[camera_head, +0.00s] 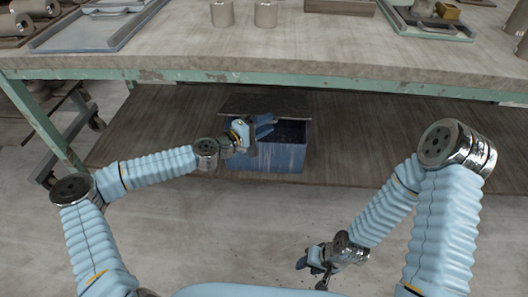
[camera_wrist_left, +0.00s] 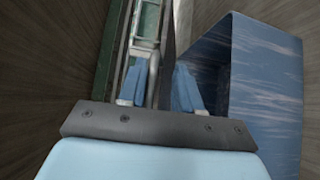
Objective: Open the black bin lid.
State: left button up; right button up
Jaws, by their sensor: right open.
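The blue bin (camera_head: 280,158) stands on the low shelf under the table, and its dark inside shows at the top. Its dark lid (camera_head: 265,100) is tilted up at the back of the bin, away from the opening. My left gripper (camera_head: 265,127) is over the bin's left part, just in front of the lid. In the left wrist view its two blue fingers (camera_wrist_left: 159,88) are apart, with a thin grey panel edge between or beyond them; contact cannot be told. The bin (camera_wrist_left: 265,85) fills the right there. My right gripper (camera_head: 311,270) is open and empty, low over the floor.
The green-edged table (camera_head: 330,50) overhangs the bin, with its front rail (camera_head: 370,82) just above the lid. Metal cylinders (camera_head: 222,13) and trays (camera_head: 95,28) are on top. The shelf (camera_head: 400,135) is clear right of the bin.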

pick_arm(q)
jog(key=shift+m+t+h, duration=0.5)
jog(key=shift+m, duration=0.2)
jog(key=f+b, duration=0.2)
jog(key=f, duration=0.1)
jog(key=s+f+b, duration=0.1)
jog(key=f+b, duration=0.4)
jog(key=shift+s+f, duration=0.25)
jog(key=shift+f, duration=0.05)
jog(key=shift+f+m+b, duration=0.3)
jog(key=shift+f+b, duration=0.1)
jog(key=shift+b, duration=0.25)
